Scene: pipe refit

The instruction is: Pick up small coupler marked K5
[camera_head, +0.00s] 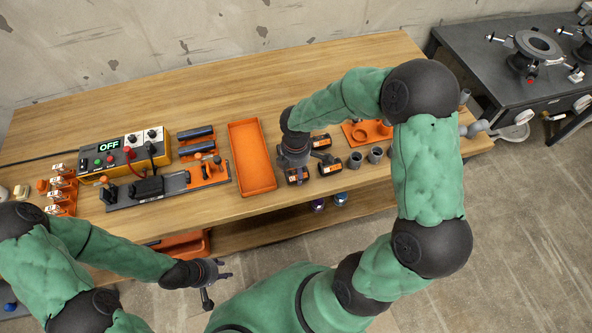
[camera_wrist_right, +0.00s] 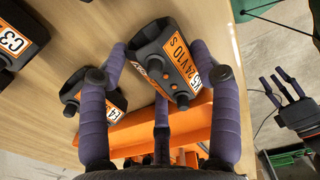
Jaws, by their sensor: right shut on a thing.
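My right gripper (camera_head: 296,160) is over the front of the bench, just right of the orange tray. In the right wrist view its purple fingers (camera_wrist_right: 160,110) are shut on a black block (camera_wrist_right: 168,58) with an orange label reading "24V10 S". Part of the label's code, ending in 5, is hidden by a finger. The same block shows under the gripper in the head view (camera_head: 297,176). I cannot tell whether it is clear of the bench. No piece clearly marked K5 is readable. My left gripper (camera_head: 218,277) is open and empty, in front of the bench.
Close by are a block marked C3 (camera_wrist_right: 20,40) and another ending in 4 (camera_wrist_right: 95,90). The orange tray (camera_head: 253,157) looks empty. Grey cylinders (camera_head: 355,160) stand to the right. A control box (camera_head: 125,150) reading OFF is at left. The bench's back strip is clear.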

